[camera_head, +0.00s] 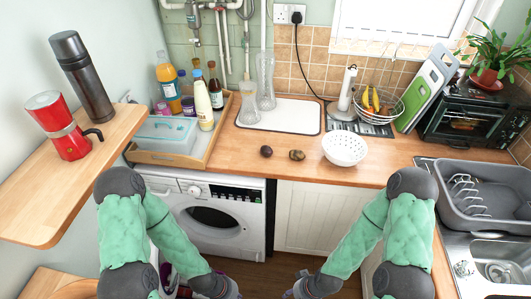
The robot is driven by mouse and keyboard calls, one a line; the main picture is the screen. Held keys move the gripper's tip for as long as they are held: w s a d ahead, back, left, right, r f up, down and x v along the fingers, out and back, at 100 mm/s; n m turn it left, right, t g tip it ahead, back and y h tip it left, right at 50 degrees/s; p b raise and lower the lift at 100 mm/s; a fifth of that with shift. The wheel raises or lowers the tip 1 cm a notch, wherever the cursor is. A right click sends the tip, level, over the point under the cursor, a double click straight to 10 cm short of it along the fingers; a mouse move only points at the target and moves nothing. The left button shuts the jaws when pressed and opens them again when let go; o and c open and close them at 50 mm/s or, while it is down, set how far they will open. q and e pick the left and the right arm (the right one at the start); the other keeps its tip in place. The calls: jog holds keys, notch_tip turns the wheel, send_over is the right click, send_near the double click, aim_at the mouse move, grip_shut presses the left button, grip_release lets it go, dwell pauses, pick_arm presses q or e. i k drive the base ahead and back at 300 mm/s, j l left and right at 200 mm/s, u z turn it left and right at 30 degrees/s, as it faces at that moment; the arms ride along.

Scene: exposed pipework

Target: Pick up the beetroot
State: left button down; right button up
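Two small round items lie on the wooden worktop, left of the white colander. The left one is dark and purplish and looks like the beetroot (266,151). The other is a brownish item (296,155) just to its right, apart from it; at this size I cannot be sure what it is. My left gripper (232,294) and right gripper (292,293) are at the bottom edge, low in front of the cupboards and well away from both items. Both are mostly cut off, so their fingers cannot be judged.
A white colander (345,148) stands right of the items. A white tray (279,115) with glass bottles is behind them. A wooden tray (187,158) with bottles is at left. A fruit basket (379,106) and sink (490,270) are at right. The worktop's front edge is clear.

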aim_at(267, 151)
jog(key=i+l+z, duration=0.1)
jog(key=i+z, duration=0.4)
jog(key=z, duration=0.2)
